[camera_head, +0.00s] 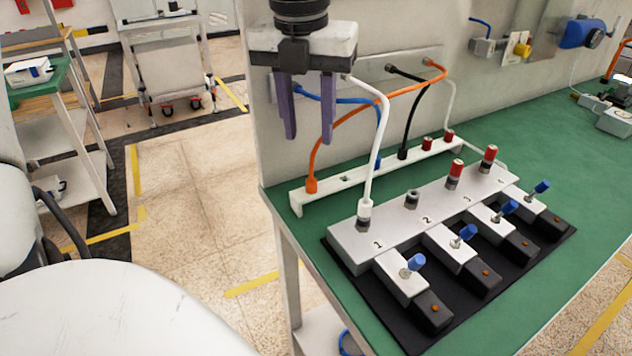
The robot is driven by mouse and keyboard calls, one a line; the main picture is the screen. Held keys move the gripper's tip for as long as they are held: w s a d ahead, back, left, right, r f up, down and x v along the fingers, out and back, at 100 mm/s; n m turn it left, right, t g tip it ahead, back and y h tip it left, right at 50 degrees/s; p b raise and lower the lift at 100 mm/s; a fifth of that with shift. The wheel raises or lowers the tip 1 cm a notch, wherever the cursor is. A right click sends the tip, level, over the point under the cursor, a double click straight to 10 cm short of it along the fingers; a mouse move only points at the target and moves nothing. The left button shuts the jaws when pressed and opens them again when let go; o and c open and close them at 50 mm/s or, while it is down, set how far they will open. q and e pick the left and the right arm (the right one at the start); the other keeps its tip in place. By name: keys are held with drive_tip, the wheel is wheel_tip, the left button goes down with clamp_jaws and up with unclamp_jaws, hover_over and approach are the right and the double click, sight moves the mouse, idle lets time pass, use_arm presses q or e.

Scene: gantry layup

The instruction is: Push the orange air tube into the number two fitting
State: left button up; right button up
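The orange air tube (343,121) arches from the wall panel down to a white holder rail (327,193), where its orange end stands upright at the rail's left end. A white tube (376,150) stands in the number one fitting (364,212). My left gripper (308,138) hangs from the top, above and behind the rail's left end in the picture. Its two purple fingers are apart with nothing between them. My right gripper is out of view.
Blue (345,100) and black (413,115) tubes run to the rail. Red caps (455,170) top fittings three and four. Blue-handled valves (414,262) line the manifold's front. The green bench (570,165) has free room on the right.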

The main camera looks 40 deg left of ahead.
sight(311, 167)
use_arm(q)
drive_tip(key=f, duration=0.9)
drive_tip(key=shift+w+a, duration=0.1)
drive_tip(key=shift+w, duration=0.25)
drive_tip(key=shift+r, duration=0.1)
clamp_jaws()
